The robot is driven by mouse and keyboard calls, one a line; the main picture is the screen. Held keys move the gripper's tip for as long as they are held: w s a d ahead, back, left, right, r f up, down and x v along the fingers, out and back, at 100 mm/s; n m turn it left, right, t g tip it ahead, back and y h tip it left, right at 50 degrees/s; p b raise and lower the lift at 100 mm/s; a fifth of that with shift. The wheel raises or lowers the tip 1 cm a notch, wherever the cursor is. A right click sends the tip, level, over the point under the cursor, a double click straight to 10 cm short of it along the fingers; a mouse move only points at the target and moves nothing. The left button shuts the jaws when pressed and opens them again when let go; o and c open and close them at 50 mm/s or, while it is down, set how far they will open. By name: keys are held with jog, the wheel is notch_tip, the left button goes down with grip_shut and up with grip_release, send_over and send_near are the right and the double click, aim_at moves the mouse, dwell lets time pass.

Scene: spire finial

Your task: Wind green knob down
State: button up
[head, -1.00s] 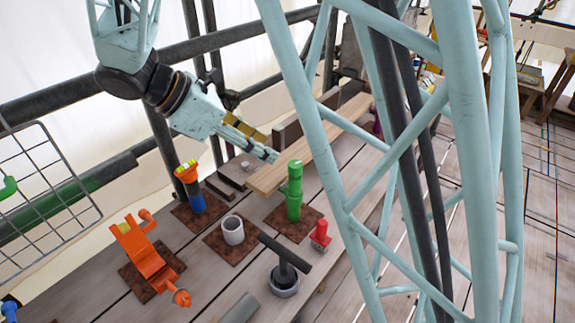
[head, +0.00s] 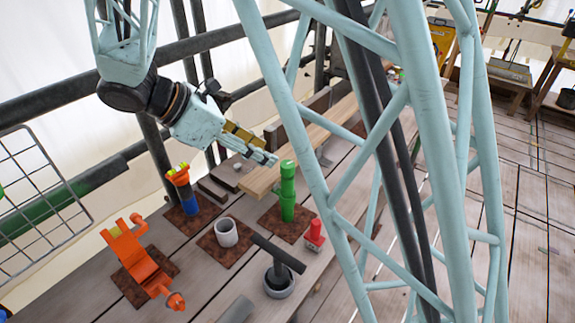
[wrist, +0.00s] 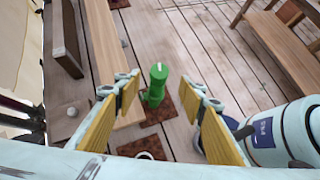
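The green knob (head: 288,168) tops an upright green post (head: 287,206) on a brown square plate (head: 270,220). In the wrist view the green knob (wrist: 158,72) carries a pale line on its top and lies beyond the fingertips, between them in the picture. My gripper (head: 268,158) is up and to the left of the knob in the head view, apart from it. In the wrist view my gripper (wrist: 165,92) has its two yellow-padded fingers spread wide with nothing between them.
A wooden plank (head: 262,180) lies behind the post. Dark rails run behind the bench.

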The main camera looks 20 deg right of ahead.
aim_at(287, 164)
jog(key=b+x, duration=0.2)
jog(key=x, duration=0.9)
jog(key=shift+a, duration=0.1)
jog(key=shift+c, duration=0.2)
jog(key=c, duration=0.8)
